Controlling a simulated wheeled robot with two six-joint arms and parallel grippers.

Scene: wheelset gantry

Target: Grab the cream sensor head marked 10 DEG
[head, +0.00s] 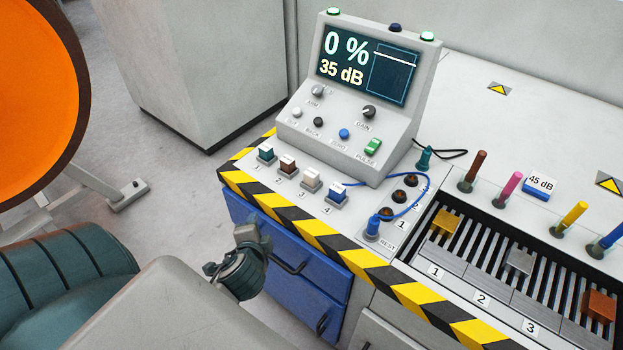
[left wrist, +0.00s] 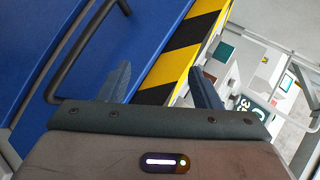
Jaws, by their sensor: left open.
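The cream sensor head (head: 312,177) stands upright in the slot numbered 3, in a row of small heads along the front left of the bench top. Its marking is too small to read. A brown head (head: 288,164) is to its left and a blue head (head: 337,191) to its right. My left gripper (head: 243,262) is in front of the blue drawers, below the striped bench edge and apart from the heads. In the left wrist view its two fingers (left wrist: 160,88) are spread with nothing between them. My right gripper is not in view.
The console (head: 350,120) rises behind the heads. A teal head (head: 266,152) stands at the row's left end. A blue cable (head: 425,195) loops right of the blue head. The striped edge (head: 290,222) and drawer handle (head: 288,264) are close to my gripper. Slotted trays lie to the right.

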